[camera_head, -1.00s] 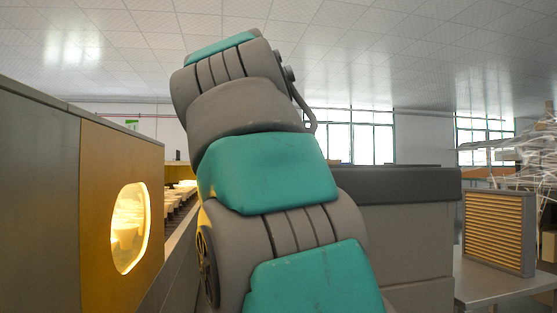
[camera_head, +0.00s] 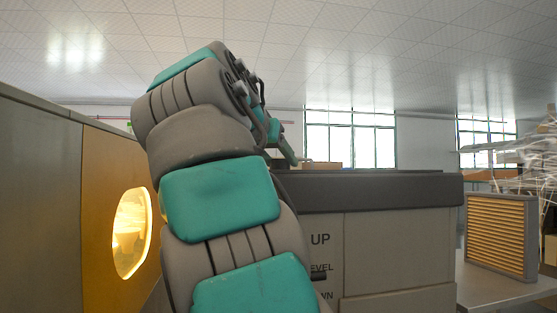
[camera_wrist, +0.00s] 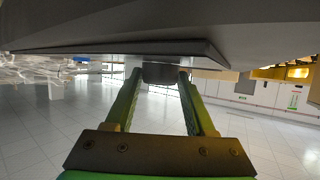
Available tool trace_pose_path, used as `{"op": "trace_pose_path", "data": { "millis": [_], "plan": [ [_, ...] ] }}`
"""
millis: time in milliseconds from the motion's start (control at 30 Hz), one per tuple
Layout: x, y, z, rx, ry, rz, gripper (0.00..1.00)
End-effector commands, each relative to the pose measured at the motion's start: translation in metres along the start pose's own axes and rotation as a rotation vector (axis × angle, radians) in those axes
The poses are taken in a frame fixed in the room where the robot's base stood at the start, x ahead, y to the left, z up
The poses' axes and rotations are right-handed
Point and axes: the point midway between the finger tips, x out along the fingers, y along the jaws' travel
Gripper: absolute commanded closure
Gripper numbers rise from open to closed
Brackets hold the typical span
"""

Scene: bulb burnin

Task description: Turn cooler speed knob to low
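My gripper (camera_wrist: 160,80) shows in the wrist view as two long green fingers standing apart. A small dark block (camera_wrist: 163,73) appears between or just beyond the fingertips, under the edge of a wide grey slab (camera_wrist: 130,48). I cannot tell whether the block is the cooler speed knob, or whether the fingers touch it. In the head view my arm fills the middle and hides the gripper's fingers. No knob can be made out in that view.
A grey cabinet (camera_head: 395,245) with a dark top and "UP" lettering stands right of my arm. An orange panel with a glowing window (camera_head: 131,233) is close on the left. A pleated filter (camera_head: 500,235) stands on a table (camera_head: 495,287) at right.

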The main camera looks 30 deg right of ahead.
Motion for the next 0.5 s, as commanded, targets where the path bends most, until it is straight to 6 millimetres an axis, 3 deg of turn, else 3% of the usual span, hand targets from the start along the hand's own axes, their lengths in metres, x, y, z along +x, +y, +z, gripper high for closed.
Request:
{"op": "trace_pose_path", "data": {
  "millis": [200, 500],
  "plan": [
    [0.0002, 0.0001, 0.0004, 0.0, -0.002, 0.0, 0.21],
    [-0.001, 0.0001, 0.0005, 0.0, -0.003, 0.0, 0.21]
  ]
}}
